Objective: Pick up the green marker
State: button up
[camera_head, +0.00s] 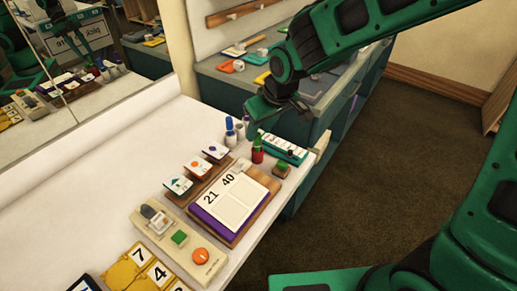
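A small upright item with a green top and a red lower part (257,150) stands near the table's far right edge. The green part looks like a green marker, but I cannot tell whether red and green are one thing or two overlapping. A white marker with a blue cap (230,127) stands to its left, with another white and blue one beside it, partly hidden. My gripper (266,112) is just above and behind these items, pointing down. Its fingers blend with the green surroundings, so I cannot see whether they are open or hold anything.
A teal tray (287,148) lies right of the markers. A purple-edged number board (235,205), small picture cards (198,168) and a button panel (178,240) lie nearer. A mirror (75,60) is at left. The white table's left part is clear.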

aim_at(258, 134)
jog(key=shift+x, duration=1.95)
grip_shut()
jog(key=shift+r, duration=0.15)
